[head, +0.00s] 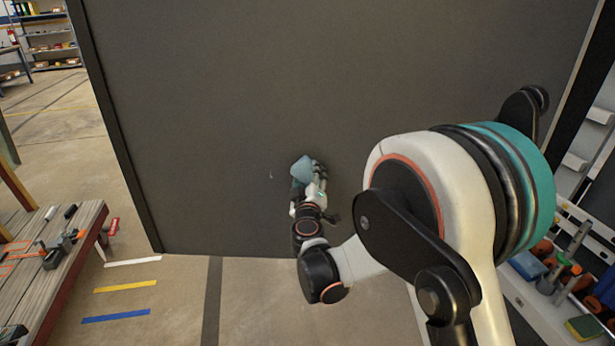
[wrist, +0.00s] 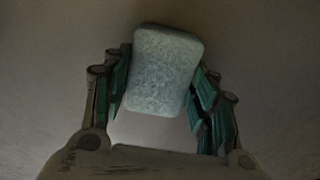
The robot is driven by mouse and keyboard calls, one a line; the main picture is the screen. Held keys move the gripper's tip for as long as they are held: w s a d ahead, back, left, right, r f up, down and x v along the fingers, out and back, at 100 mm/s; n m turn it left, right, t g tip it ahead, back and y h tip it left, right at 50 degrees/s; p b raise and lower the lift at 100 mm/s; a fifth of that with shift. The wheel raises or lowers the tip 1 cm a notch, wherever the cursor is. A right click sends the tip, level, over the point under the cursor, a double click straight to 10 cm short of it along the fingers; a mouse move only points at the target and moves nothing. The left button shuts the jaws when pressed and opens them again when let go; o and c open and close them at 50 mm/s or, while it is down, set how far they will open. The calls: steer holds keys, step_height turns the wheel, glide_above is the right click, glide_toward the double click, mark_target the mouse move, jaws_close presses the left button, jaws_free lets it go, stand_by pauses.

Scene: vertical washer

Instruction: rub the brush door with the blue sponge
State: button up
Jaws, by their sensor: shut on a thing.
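The blue sponge (head: 303,168) is pale blue and block-shaped. My gripper (head: 309,178) is shut on it, low in front of the large dark grey door panel (head: 230,100). In the wrist view the sponge (wrist: 163,72) sits slightly tilted between the two fingers of my gripper (wrist: 161,80), with the plain panel surface behind it. The sponge is at or very near the panel; I cannot tell whether it touches. A small pale mark (head: 271,176) shows on the panel just left of the sponge.
A wooden workbench (head: 50,265) with tools stands at the left. A white tool cart (head: 545,305) holds several tools and a yellow-green sponge (head: 586,328) at the right. The concrete floor (head: 180,290) below the panel is clear, with white, yellow and blue stripes.

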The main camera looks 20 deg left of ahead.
mark_target(269, 172)
steer(key=shift+f, duration=0.35)
steer(key=shift+s+a+r, duration=0.1)
steer(key=shift+s+a, duration=0.45)
steer(key=shift+a, duration=1.4)
steer(key=shift+s+a+f, duration=0.1)
steer(key=shift+s+a, duration=0.45)
steer(key=shift+a, duration=1.4)
steer(key=shift+s+a+r, duration=0.1)
steer(key=shift+s+a, duration=0.45)
steer(key=shift+a, duration=1.4)
steer(key=shift+s, duration=0.1)
steer(key=shift+s, duration=0.15)
steer(key=shift+v, duration=2.75)
steer(key=shift+d, duration=0.1)
steer(key=v, duration=0.3)
